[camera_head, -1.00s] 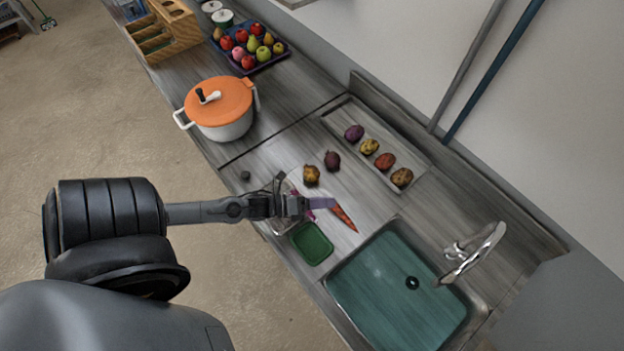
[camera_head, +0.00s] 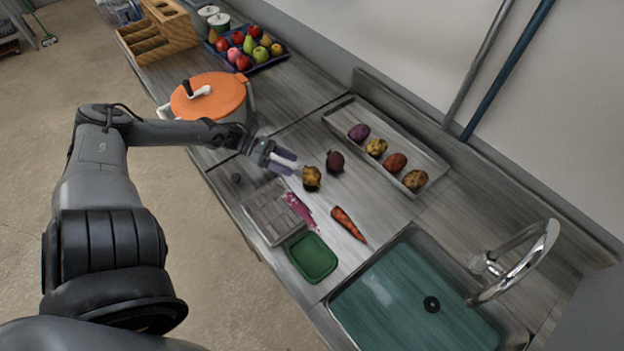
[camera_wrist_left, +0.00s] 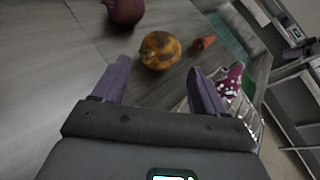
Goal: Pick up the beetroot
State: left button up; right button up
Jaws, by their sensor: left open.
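The beetroot, a dark purple-red round root (camera_head: 335,161), lies on the grey counter just behind a yellow-brown round vegetable (camera_head: 311,178). In the left wrist view the beetroot (camera_wrist_left: 125,10) is cut off by the top edge, beyond the left finger. The yellow-brown vegetable (camera_wrist_left: 160,50) shows there ahead of the gap between the fingers. My left gripper (camera_head: 291,164) is open and empty, with purple fingers, to the left of both vegetables. It does not touch the beetroot. My right gripper is not in view.
A metal tray (camera_head: 343,119) holds several root vegetables at the wall. An orange-lidded pot (camera_head: 212,95) stands behind my left arm.

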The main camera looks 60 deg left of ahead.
aim_at(305, 172)
pick_arm(q)
jog(key=shift+s+f+b+x, duration=0.15)
jog(key=shift+b+x, duration=0.45)
jog(key=shift+x, duration=1.15)
jog(key=shift+s+f+b+x, duration=0.1)
jog(key=shift+b+x, duration=0.45)
jog(key=shift+x, duration=1.25)
jog(key=shift+d, duration=0.1)
jog(key=shift+c, duration=0.4)
jog(key=c, duration=0.7)
jog(key=shift+r, duration=0.15)
